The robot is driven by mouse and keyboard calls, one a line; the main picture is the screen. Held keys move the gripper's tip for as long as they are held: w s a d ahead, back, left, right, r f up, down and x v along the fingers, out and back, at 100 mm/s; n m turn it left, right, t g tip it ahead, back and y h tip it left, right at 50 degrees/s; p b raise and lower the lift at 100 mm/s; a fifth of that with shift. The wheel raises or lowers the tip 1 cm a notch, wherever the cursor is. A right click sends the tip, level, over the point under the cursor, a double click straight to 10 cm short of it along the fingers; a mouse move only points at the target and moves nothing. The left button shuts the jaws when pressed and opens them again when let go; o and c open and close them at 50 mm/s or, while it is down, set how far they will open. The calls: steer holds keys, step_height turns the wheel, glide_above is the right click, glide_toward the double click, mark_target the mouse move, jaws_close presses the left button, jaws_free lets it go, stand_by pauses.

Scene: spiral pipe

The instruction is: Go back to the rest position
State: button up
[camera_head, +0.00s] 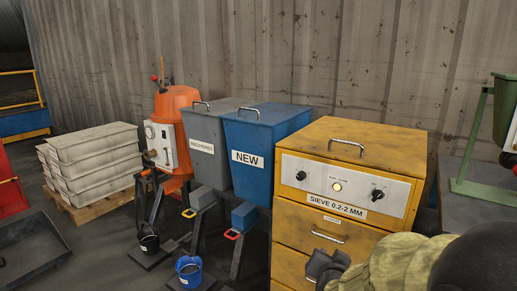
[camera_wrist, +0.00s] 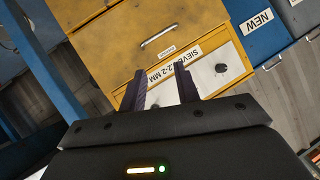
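My gripper shows in the wrist view (camera_wrist: 161,90), with its two dark fingers spread apart and nothing between them. The yellow sieve cabinet (camera_wrist: 178,18) lies beyond the fingers, tilted in that view, with its label and white control panel partly behind them. In the head view the same cabinet (camera_head: 290,233) stands at the centre right, with knobs, a lit lamp and drawers. Part of my arm (camera_head: 400,262) covers its lower right front.
Left of the cabinet stand a blue NEW bin (camera_head: 261,135), a grey bin (camera_head: 206,147) and an orange machine (camera_head: 176,110). Small buckets (camera_head: 188,270) sit on the floor below. Stacked trays (camera_head: 92,160) are at the left. A green frame (camera_head: 470,150) stands at the right.

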steer(key=s+a+f+n+g+y, duration=0.25)
steer(key=s+f+n+g, duration=0.45)
steer(key=s+f+g, duration=0.5)
step_height(320, 180, up, 40)
steer(key=s+t+p, duration=0.1)
steer(key=t+p, duration=0.1)
steer(key=p, duration=3.6)
steer(key=shift+s+f, duration=0.15)
steer(key=shift+s, duration=0.2)
steer(key=shift+y, duration=0.25)
steer(key=shift+w, duration=0.15)
